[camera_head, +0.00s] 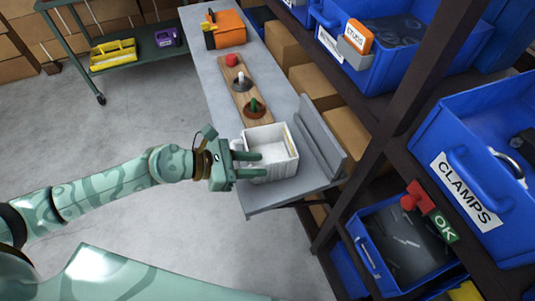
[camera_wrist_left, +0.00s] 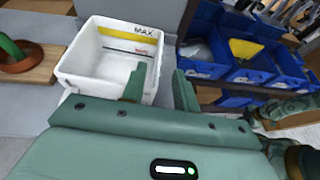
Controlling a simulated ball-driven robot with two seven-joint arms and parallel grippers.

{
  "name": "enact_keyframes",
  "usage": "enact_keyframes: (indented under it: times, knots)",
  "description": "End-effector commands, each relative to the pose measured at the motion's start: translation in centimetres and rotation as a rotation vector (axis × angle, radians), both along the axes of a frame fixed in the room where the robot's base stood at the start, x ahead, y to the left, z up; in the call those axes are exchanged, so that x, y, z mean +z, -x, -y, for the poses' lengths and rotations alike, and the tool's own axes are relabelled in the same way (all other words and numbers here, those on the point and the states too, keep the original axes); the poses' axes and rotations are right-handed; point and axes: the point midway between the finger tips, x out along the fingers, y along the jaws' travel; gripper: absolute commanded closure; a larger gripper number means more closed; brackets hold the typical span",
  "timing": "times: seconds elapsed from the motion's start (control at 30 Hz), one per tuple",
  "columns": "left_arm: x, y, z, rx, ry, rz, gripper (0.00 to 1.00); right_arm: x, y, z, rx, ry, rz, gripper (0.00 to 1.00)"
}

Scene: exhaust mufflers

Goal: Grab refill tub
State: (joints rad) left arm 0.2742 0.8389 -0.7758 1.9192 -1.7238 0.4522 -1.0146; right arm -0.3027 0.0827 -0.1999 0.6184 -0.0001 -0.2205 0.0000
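The refill tub (camera_head: 284,147) is a white, open-topped square tub standing on the grey bench. I cannot tell whether either finger touches the wall. My right gripper is not in view.
A wooden board (camera_head: 236,84) with red, white and green knobs lies behind the tub on the bench (camera_head: 207,62). An orange case (camera_head: 228,28) stands farther back. A raised grey ledge (camera_head: 321,139) and a rack with blue bins (camera_head: 487,170) stand to the right. Open floor lies left.

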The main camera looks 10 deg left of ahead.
Motion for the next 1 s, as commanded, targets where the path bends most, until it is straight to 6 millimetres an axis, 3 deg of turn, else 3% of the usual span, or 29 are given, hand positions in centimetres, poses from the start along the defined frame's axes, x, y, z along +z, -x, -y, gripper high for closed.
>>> enact_keyframes:
  times: [0.33, 0.63, 0.67, 0.77, 1.0]
  knots:
    - [-1.3, -2.3, 3.8, 0.001, 0.003, 0.001, 0.7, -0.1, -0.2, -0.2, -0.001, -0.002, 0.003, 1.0]
    - [-1.7, -2.7, 4.5, 0.002, 0.0, 0.0, 0.7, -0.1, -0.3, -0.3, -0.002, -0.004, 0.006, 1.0]
    - [-1.7, -2.7, 4.5, 0.002, 0.0, 0.0, 0.73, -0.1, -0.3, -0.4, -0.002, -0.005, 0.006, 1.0]
    - [-1.7, -2.7, 4.5, 0.002, 0.0, 0.0, 1.0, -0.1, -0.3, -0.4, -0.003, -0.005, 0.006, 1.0]
    - [-1.7, -2.7, 4.4, 0.003, 0.0, 0.0, 1.0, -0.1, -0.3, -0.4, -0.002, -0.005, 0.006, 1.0]
